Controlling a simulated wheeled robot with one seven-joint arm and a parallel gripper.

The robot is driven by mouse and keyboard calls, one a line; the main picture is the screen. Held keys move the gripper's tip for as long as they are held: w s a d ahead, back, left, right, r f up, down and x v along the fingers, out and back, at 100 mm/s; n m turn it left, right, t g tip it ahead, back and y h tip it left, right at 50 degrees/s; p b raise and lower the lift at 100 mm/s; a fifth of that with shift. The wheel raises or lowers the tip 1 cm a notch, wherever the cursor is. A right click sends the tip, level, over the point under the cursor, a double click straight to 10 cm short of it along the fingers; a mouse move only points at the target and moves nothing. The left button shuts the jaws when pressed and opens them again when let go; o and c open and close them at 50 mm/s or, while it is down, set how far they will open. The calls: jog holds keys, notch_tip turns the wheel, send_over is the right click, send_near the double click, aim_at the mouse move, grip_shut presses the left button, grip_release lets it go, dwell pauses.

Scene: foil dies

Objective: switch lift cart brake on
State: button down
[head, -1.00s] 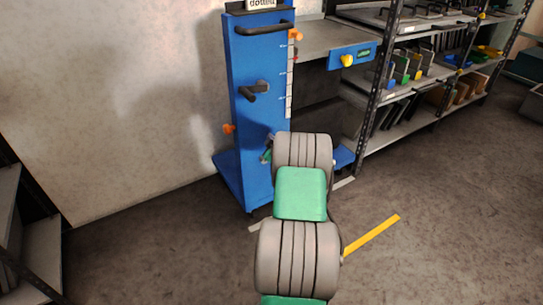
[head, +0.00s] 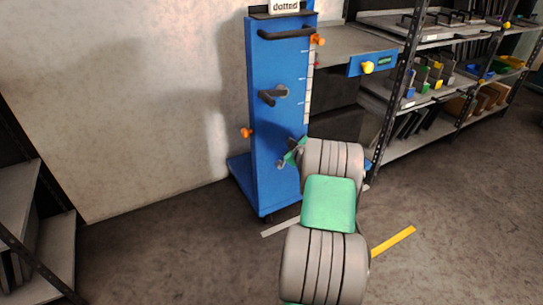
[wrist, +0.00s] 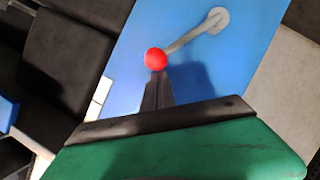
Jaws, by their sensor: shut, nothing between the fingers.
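The blue lift cart (head: 275,110) stands upright against the wall. In the wrist view its blue panel (wrist: 215,75) carries a grey lever (wrist: 187,38) with a red ball knob (wrist: 155,59) at its lower left end and a pale round pivot (wrist: 217,19) at its upper right. My gripper (wrist: 158,78) is shut and empty, with its fingertips just below the red knob; I cannot tell whether they touch it. In the head view my gripper (head: 287,158) is in front of the cart's lower right part, partly hidden by my arm. The red knob cannot be made out there.
The cart also has a black crank handle (head: 272,95), a black push bar (head: 286,33) and orange knobs (head: 247,133). Shelving (head: 440,70) with bins stands to the right, another rack (head: 35,235) at lower left. Floor left of the cart is clear.

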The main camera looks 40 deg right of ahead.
jog(key=a+r, duration=0.1)
jog(key=w+a+r+p, duration=0.1)
jog(key=r, duration=0.1)
jog(key=p+v, duration=0.2)
jog(key=v, duration=0.8)
jog(key=shift+a, duration=0.2)
jog(key=shift+f, duration=0.15)
